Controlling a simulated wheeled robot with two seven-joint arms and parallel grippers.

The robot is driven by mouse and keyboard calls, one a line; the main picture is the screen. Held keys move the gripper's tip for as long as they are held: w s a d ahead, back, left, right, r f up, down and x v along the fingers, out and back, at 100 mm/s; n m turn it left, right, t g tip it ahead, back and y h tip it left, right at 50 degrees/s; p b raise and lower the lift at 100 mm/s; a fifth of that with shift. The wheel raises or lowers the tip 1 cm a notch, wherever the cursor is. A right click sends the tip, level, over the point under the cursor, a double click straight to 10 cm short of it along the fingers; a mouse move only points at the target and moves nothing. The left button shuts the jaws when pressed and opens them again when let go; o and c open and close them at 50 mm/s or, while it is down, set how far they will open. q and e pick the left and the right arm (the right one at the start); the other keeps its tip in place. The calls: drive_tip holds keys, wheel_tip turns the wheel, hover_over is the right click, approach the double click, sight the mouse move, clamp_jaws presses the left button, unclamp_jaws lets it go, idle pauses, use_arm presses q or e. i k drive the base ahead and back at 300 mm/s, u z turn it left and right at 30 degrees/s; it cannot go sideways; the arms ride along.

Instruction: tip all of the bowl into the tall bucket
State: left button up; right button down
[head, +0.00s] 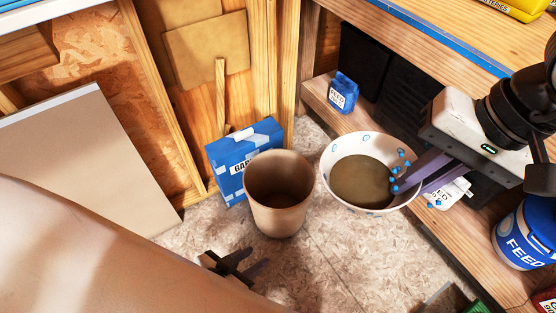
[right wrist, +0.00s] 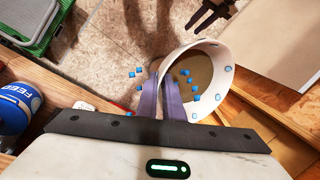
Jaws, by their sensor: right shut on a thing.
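The white bowl (head: 345,199) with blue spots and a brown inner bottom is just right of the bucket in the head view. My right gripper (head: 408,183) is shut on its right rim. Small blue cubes (head: 400,168) lie inside the bowl near the fingers. A few more blue cubes (right wrist: 138,73) show outside the rim; I cannot tell whether they rest or fall. In the right wrist view the bowl (right wrist: 228,75) looks tilted. The tall tan bucket (head: 278,210) stands upright on the floor; its bottom is dark. My left gripper (head: 238,268) is open and empty in front of it.
A blue box (head: 225,160) stands behind the bucket. Wooden bench and shelf edges border the right.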

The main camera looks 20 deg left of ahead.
sight(279, 184)
drive_tip(key=u, duration=0.8)
drive_tip(key=i, duration=0.85)
drive_tip(key=u, duration=0.8)
